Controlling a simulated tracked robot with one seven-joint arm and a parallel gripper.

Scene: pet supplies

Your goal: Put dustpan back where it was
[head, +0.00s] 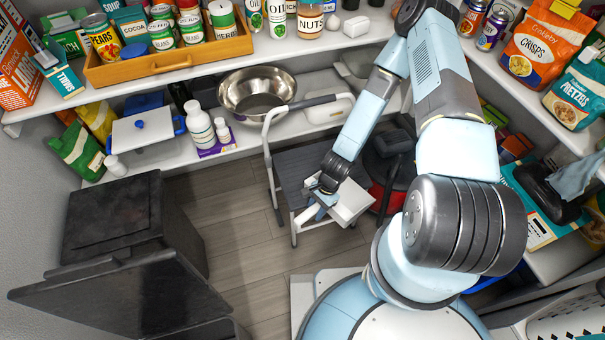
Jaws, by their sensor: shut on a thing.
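My arm reaches down in the middle of the head view. My gripper (323,198) is shut on a pale, whitish dustpan (353,204). The dustpan's flat pan shows to the right of the gripper, and a pale part, probably its handle, sticks out at the lower left. The dustpan is over or in front of the lower part of a folding step stool (273,172). I cannot tell whether it touches the stool. My wrist hides part of the grip.
A red and black round appliance (387,192) stands right of the stool. A black bin (125,215) is on the left floor. Shelves hold a metal bowl (257,91), a wooden crate (163,62) of cans, and bags. Bare wood floor (235,225) lies between bin and stool.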

